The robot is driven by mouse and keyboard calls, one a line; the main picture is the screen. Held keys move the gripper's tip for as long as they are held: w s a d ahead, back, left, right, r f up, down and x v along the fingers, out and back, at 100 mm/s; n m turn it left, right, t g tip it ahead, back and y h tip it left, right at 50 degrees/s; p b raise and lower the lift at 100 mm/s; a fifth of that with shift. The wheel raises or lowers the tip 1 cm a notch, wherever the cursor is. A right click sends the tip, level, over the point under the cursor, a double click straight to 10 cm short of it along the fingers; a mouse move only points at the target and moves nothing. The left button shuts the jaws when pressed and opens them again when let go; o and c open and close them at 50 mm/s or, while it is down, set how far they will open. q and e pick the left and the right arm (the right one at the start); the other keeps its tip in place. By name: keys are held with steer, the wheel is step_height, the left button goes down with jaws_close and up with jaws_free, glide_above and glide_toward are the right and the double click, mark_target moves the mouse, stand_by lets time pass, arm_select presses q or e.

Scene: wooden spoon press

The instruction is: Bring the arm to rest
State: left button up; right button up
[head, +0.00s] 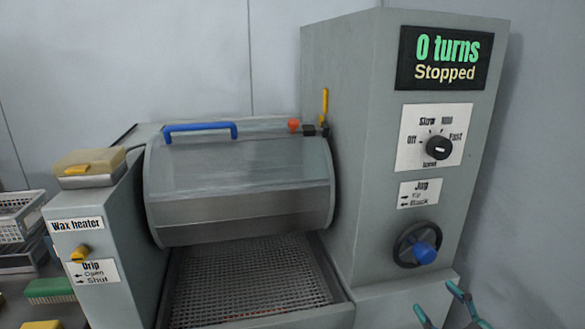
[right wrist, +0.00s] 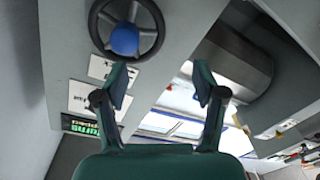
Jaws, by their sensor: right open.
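My right gripper (head: 440,305) shows at the bottom right of the head view, below the jog handwheel (head: 415,245) with its blue knob. Its two fingers are spread with nothing between them. In the right wrist view the gripper (right wrist: 165,88) is open and empty. The handwheel (right wrist: 124,35) lies beyond the fingertips there, apart from them. My left gripper is in neither view.
The tall control cabinet (head: 345,130) reads "0 turns, Stopped" on its display (head: 444,58). A speed dial (head: 438,148) sits below it. Left of it are a drum cover (head: 240,180) with a blue handle (head: 200,128), a mesh tray (head: 245,280) and a wax heater (head: 115,265).

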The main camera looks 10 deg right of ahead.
steer(key=w+a+f+m+g+y, duration=0.25)
steer(key=a+f+g, duration=0.35)
steer(key=a+f, duration=1.1)
steer(key=s+a+f+m+g, duration=0.1)
steer(key=s+a+f+g, duration=0.15)
steer(key=f, duration=0.35)
steer(key=s+a+f+g, duration=0.1)
steer(key=s+f, duration=0.2)
steer(key=f, duration=0.3)
steer(key=s+a+f+m+g+h, duration=0.15)
steer(key=s+f+m+g, duration=0.6)
steer(key=s, duration=0.75)
step_height(320, 180, up, 11)
steer(key=n+p, duration=0.1)
steer(key=p, duration=1.1)
steer(key=shift+f, duration=0.15)
steer(key=shift+f, duration=0.1)
steer(key=shift+c, duration=0.3)
